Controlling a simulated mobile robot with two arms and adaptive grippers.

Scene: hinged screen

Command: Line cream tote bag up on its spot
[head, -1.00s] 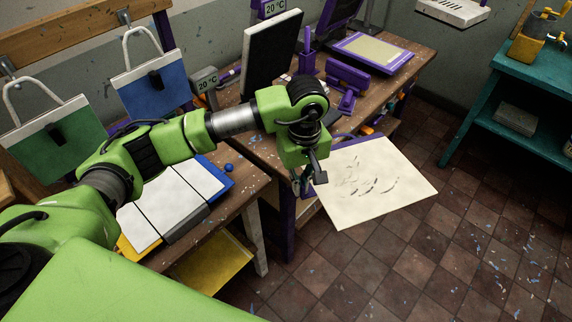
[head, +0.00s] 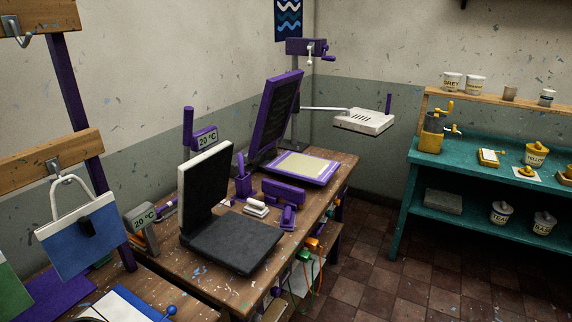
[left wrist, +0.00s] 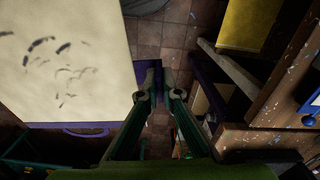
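A broad cream panel (left wrist: 65,60) with dark curved marks fills the upper left of the left wrist view. It has a purple edge and a purple loop (left wrist: 85,131) along its lower side. It looks like the cream tote bag, but I cannot be sure. My left gripper (left wrist: 158,95) is just right of the panel, its fingers pointing away from the camera. A purple piece (left wrist: 148,73) shows at the fingertips; I cannot tell whether the fingers hold it. My left gripper is outside the head view. My right gripper is in no view. I cannot make out a marked spot.
A heat press (head: 235,243) with a raised lid stands open on the wooden bench (head: 180,272). Behind it is a purple hinged screen (head: 275,115). A blue bag (head: 80,238) hangs at left. A teal shelf (head: 480,215) stands right; tiled floor lies between.

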